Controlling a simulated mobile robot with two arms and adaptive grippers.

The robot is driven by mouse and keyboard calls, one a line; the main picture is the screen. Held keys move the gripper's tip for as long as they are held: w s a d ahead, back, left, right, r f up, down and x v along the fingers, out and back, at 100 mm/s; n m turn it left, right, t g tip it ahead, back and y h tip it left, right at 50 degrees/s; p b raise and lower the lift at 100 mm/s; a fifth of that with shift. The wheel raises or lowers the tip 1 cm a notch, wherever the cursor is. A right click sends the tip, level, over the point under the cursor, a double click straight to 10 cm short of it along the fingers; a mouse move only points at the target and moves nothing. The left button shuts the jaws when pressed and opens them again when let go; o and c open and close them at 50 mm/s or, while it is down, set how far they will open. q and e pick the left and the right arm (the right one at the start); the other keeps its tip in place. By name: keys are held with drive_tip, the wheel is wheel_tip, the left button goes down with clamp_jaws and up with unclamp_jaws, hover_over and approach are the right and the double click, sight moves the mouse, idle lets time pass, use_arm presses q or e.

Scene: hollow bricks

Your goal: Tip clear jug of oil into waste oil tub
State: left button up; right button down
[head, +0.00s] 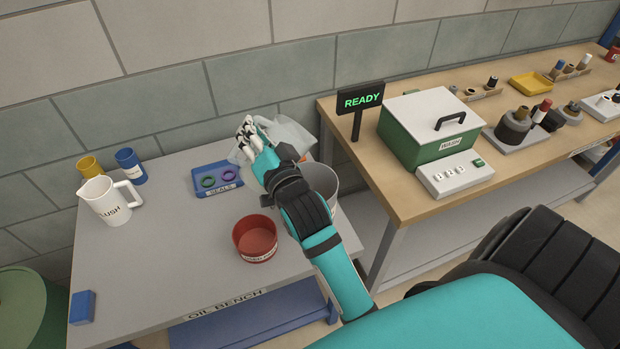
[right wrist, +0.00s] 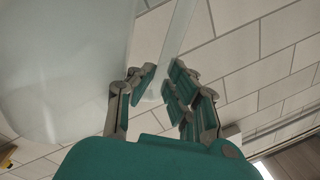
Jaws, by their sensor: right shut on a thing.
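My right gripper (head: 252,143) is shut on the clear jug (head: 290,134), above the back right of the oil bench. The jug is partly hidden behind the gripper. In the right wrist view the fingers (right wrist: 160,84) close around its pale handle (right wrist: 179,35), with the translucent body (right wrist: 65,60) at the left. I cannot make out oil in it or its exact tilt. A grey tub (head: 321,181) stands below and right of the jug, partly behind my arm; its label is hidden. A red tub (head: 255,238) stands in front; its label is too small to read surely.
The oil bench (head: 160,255) holds a white FLUSH jug (head: 105,203), yellow cup (head: 89,166), blue cup (head: 130,164), blue SEALS tray (head: 216,180) and blue block (head: 82,307). A wooden bench with a green WASH box (head: 425,147) and READY sign (head: 361,98) adjoins on the right.

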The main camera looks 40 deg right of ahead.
drive_tip(key=shift+d+r, duration=0.1)
drive_tip(key=shift+d+r+m+p, duration=0.1)
drive_tip(key=shift+d+m+p, duration=0.2)
drive_tip(key=shift+m, duration=0.4)
drive_tip(key=shift+s, duration=0.1)
drive_tip(key=shift+d+m+p, duration=0.35)
drive_tip(key=shift+d+m, duration=0.1)
drive_tip(key=shift+m, duration=0.35)
drive_tip(key=shift+s+d+f+m, duration=0.1)
drive_tip(key=shift+d+f+m, duration=0.1)
drive_tip(key=shift+d+m, duration=0.35)
drive_tip(key=shift+m+p, duration=0.25)
drive_tip(key=shift+p, duration=0.05)
